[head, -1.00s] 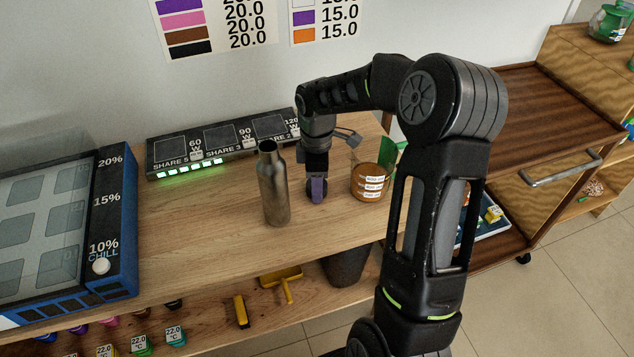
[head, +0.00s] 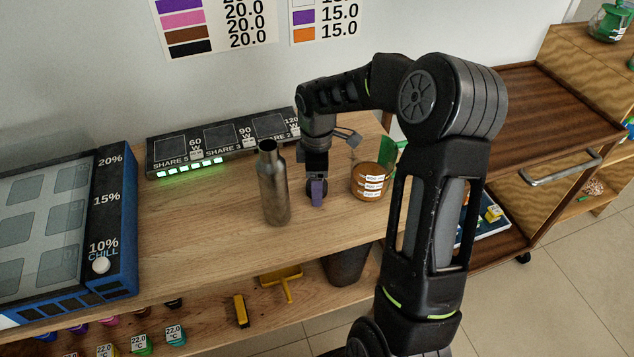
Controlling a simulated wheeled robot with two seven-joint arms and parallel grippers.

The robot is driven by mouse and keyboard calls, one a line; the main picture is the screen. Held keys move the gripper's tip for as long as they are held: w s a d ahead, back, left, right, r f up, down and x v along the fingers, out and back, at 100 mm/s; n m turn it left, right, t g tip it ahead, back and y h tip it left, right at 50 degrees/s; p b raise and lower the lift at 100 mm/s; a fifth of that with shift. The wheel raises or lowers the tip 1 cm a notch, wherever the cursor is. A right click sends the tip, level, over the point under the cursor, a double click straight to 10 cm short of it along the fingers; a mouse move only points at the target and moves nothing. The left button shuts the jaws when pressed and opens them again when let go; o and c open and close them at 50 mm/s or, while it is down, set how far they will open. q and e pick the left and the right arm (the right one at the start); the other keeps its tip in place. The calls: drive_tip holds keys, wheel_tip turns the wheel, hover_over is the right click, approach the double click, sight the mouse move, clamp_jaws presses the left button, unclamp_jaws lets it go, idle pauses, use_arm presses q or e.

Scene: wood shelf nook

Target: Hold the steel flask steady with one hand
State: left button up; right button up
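The steel flask (head: 274,190) stands upright and open-topped on the wooden shelf top (head: 215,240). My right gripper (head: 317,193) points down just to the right of the flask, with a purple-grey finger facing the camera. A narrow gap shows between the finger and the flask, so it does not appear to grip it. The far finger is hidden, and I cannot tell how wide the gripper is open. My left gripper is not in view.
An orange-brown labelled jar (head: 369,182) stands right of the gripper. A black charging strip (head: 222,146) with green lights runs behind. A blue chill box (head: 117,225) stands left. Yellow tools (head: 283,281) and a dark bin (head: 348,267) are below. Shelf space left of the flask is clear.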

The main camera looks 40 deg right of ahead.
wheel_tip(320, 180, up, 12)
idle(0.5)
idle(0.7)
